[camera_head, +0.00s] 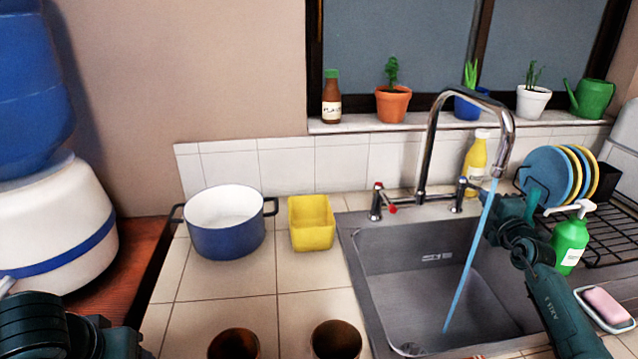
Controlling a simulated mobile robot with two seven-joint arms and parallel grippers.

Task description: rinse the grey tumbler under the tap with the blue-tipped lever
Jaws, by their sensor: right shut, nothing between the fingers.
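The tap (428,145) arches over the sink, and a blue stream of water (470,258) runs from its spout into the basin. Its blue-tipped lever (458,195) is on the right of the spout base, the red-tipped lever (377,202) on the left. My right gripper (476,187) is shut and empty, close beside the blue-tipped lever; contact cannot be told.
The sink (385,290) is empty apart from the water. A blue pot (228,240) and yellow container (312,225) stand left of it. A yellow bottle (477,165), green soap bottle (570,240), dish rack (608,215) and pink soap (607,305) crowd the right side.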

